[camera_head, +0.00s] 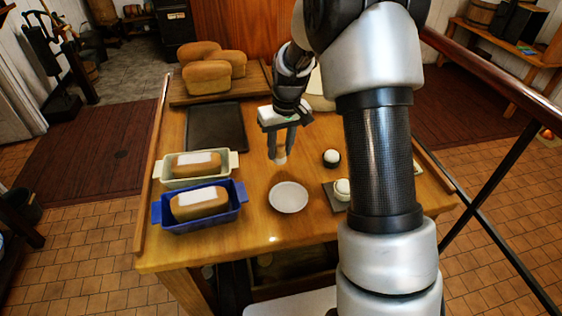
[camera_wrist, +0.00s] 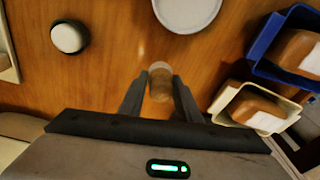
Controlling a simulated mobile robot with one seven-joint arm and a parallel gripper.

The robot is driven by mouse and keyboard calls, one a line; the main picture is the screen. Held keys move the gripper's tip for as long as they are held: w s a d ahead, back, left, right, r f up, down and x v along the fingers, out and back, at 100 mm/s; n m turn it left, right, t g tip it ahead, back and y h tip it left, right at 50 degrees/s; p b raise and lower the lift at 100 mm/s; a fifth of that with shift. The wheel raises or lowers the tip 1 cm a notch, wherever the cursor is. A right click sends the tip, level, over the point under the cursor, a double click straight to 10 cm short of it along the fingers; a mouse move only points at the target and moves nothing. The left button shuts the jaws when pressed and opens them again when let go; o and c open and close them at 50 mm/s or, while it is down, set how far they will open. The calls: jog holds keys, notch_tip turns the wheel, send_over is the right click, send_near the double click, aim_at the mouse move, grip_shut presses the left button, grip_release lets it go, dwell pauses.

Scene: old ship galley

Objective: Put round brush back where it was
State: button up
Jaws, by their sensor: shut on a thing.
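My gripper (camera_head: 281,148) is over the middle of the wooden table, pointing down. It is shut on a small, pale, round-ended thing, which I take for the round brush (camera_head: 281,159). In the wrist view my gripper (camera_wrist: 159,88) has this tan, roughly cylindrical brush (camera_wrist: 160,80) between its fingertips, with a paler end. The brush looks upright. I cannot tell whether it touches the table or hangs just above it. The fingers hide part of it.
A white bowl (camera_head: 288,197) stands just in front. Blue (camera_head: 241,190) and cream (camera_head: 233,161) loaf pans with loaves are left. A dark tray (camera_head: 216,127) and bread loaves (camera_head: 206,75) lie behind. A white-topped dark round object (camera_head: 331,158) and a pale jar (camera_head: 342,189) stand right.

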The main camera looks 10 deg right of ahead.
aim_at(280, 159)
jog(key=shift+f, duration=2.15)
jog(key=shift+f+b, duration=0.25)
jog(key=shift+b, duration=0.1)
jog(key=o, duration=1.2)
jog(key=shift+r, duration=0.1)
